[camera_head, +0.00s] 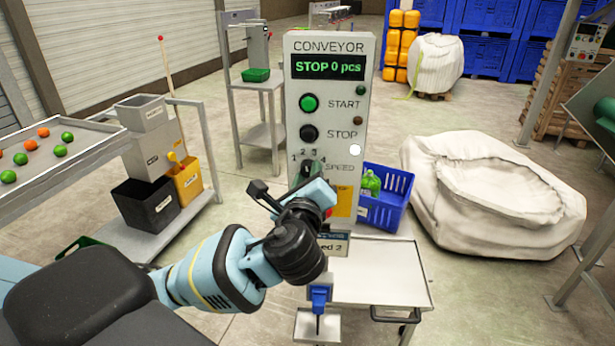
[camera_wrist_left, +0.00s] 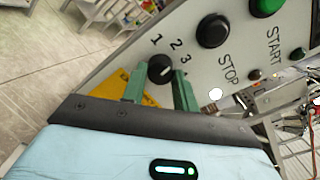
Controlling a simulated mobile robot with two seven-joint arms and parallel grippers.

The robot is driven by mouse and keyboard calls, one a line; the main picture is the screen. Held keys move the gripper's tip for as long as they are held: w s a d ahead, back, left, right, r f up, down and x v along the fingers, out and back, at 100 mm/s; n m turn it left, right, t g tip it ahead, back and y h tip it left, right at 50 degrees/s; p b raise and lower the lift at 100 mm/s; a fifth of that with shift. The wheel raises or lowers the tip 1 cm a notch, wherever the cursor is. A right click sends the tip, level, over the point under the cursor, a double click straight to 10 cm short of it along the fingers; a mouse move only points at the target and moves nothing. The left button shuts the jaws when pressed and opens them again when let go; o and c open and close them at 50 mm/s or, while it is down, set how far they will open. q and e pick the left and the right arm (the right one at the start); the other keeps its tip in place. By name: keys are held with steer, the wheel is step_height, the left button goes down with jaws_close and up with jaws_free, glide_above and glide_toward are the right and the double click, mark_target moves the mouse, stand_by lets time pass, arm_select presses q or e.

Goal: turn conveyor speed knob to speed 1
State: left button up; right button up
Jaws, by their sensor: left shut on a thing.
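The grey conveyor control panel (camera_head: 345,115) stands upright in the middle of the head view. Its display (camera_head: 329,66) reads "STOP 0 pcs". The black speed knob (camera_wrist_left: 160,68) sits below the STOP button, with numbers around it; 1, 2 and 3 show in the left wrist view. My left gripper (camera_wrist_left: 160,77) has its green fingers on either side of the knob and is shut on it. In the head view, my left gripper (camera_head: 312,170) covers most of the knob, so its pointer setting is unclear. My right gripper is out of view.
The green START button (camera_head: 309,103) and black STOP button (camera_head: 309,133) are just above the knob. A blue crate (camera_head: 385,210) with a green bag stands right of the panel. A white sack (camera_head: 490,195) lies farther right. A small sign (camera_head: 335,245) below is partly hidden.

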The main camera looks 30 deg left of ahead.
arm_select(q)
steer(key=shift+n, duration=4.9)
steer(key=o, duration=1)
steer(key=shift+d, duration=0.1)
steer(key=v, duration=0.7)
steer(key=shift+s+d, duration=0.1)
steer(key=shift+s, duration=0.3)
